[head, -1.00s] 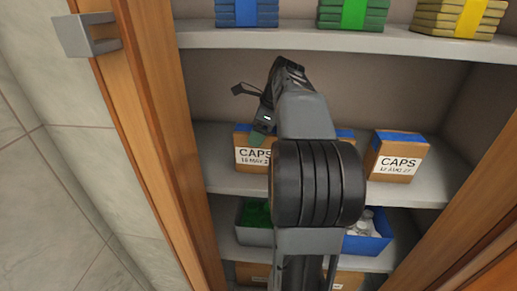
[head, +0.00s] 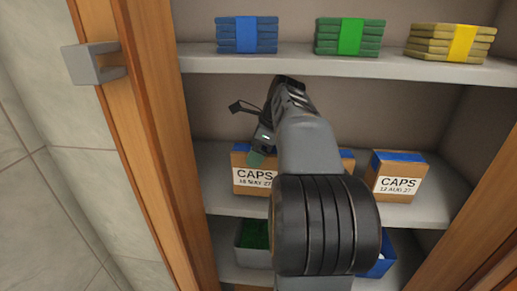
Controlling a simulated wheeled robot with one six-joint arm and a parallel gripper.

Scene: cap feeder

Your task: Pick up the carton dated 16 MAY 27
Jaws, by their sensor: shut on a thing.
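The left carton (head: 242,157), brown with a white CAPS label, stands on the middle shelf. Its date is small and partly covered, so I cannot read it surely. The right carton (head: 396,178), with a blue top, reads CAPS and seemingly 12 AUG 27.
The upper shelf (head: 300,62) holds blue (head: 247,36), green (head: 350,37) and yellow (head: 450,43) stacks. Below are a grey bin (head: 250,257) with green contents and a partly hidden blue bin (head: 392,268). The cabinet's wooden side (head: 160,150) stands close on the left.

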